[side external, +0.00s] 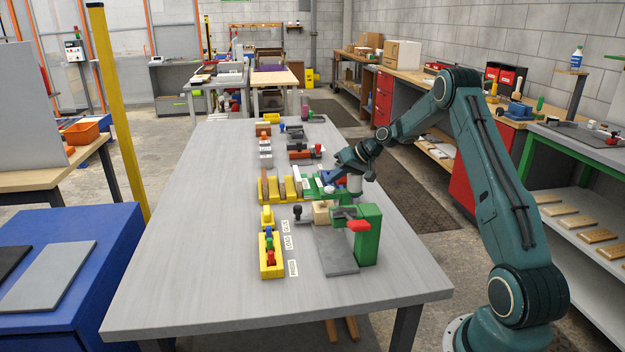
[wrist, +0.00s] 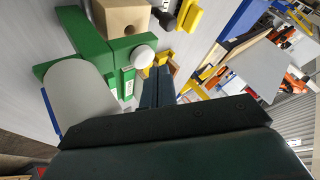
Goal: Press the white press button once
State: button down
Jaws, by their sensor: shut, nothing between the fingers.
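The white press button (wrist: 143,57) is a round white cap on a green fixture (wrist: 92,42) in the wrist view. It also shows as a small white spot in the side view (side external: 330,189), close beneath my gripper. My gripper (wrist: 153,76) is shut and empty, its dark fingertips just beside the button in the wrist picture. In the side view my gripper (side external: 343,172) hangs low over the green fixture. I cannot tell whether the fingertips touch the button.
A pale cylinder (side external: 355,184) stands beside my gripper. A wooden block (side external: 322,212) and a green stand with a red handle (side external: 368,235) are nearer the camera. Yellow slotted holders (side external: 275,190) stand left. The grey table's left side (side external: 195,225) is clear.

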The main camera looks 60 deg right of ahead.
aim_at(333, 188)
jog(key=shift+f, duration=0.9)
dwell(1.3)
jog(key=shift+r, duration=0.95)
jog(key=shift+r, duration=0.15)
jog(key=shift+r, duration=2.35)
